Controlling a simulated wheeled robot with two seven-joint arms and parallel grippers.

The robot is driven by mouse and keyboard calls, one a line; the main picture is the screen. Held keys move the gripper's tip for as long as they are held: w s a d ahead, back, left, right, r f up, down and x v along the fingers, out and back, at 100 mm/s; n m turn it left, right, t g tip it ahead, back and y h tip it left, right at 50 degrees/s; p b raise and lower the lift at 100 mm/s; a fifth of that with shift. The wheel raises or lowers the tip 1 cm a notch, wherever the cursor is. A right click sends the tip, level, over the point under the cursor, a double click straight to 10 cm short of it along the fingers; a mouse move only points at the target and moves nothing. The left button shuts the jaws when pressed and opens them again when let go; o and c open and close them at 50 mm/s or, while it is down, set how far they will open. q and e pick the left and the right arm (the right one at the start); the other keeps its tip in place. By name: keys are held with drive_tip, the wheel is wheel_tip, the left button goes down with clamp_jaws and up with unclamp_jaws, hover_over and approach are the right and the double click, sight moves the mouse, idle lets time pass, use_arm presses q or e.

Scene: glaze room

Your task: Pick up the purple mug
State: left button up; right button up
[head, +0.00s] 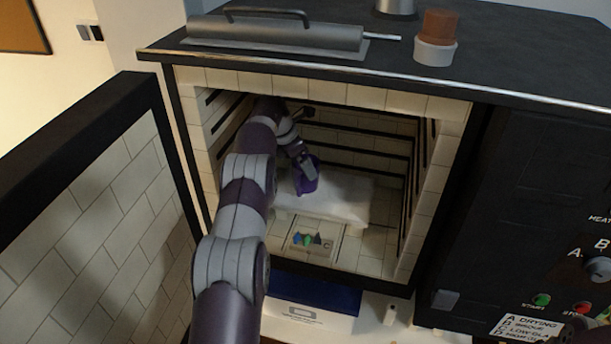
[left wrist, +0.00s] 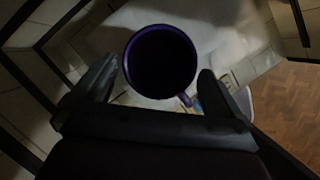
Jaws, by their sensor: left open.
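The purple mug (head: 299,185) stands on a white slab (head: 345,200) inside the open kiln, partly hidden by my left gripper (head: 308,168) in the head view. In the left wrist view the mug (left wrist: 160,62) shows its round rim and dark inside, with its handle toward the lower right. My left gripper's two fingers (left wrist: 158,72) are open, one on each side of the mug. A gap shows between each finger and the mug there.
The kiln's tiled walls and dark rods (head: 365,135) surround my left arm. The open kiln door (head: 85,205) stands at the left. A small plaque with coloured cone shapes (head: 309,243) lies in front of the slab. A control panel (head: 560,270) is at the right.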

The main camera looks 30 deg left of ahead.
use_arm(q)
drive_tip(key=x, duration=0.3)
drive_tip(key=shift+w+a+r, duration=0.1)
drive_tip(key=shift+w, duration=0.05)
drive_tip(key=shift+r, duration=0.1)
drive_tip(key=c, duration=1)
drive_tip(key=shift+c, duration=0.2)
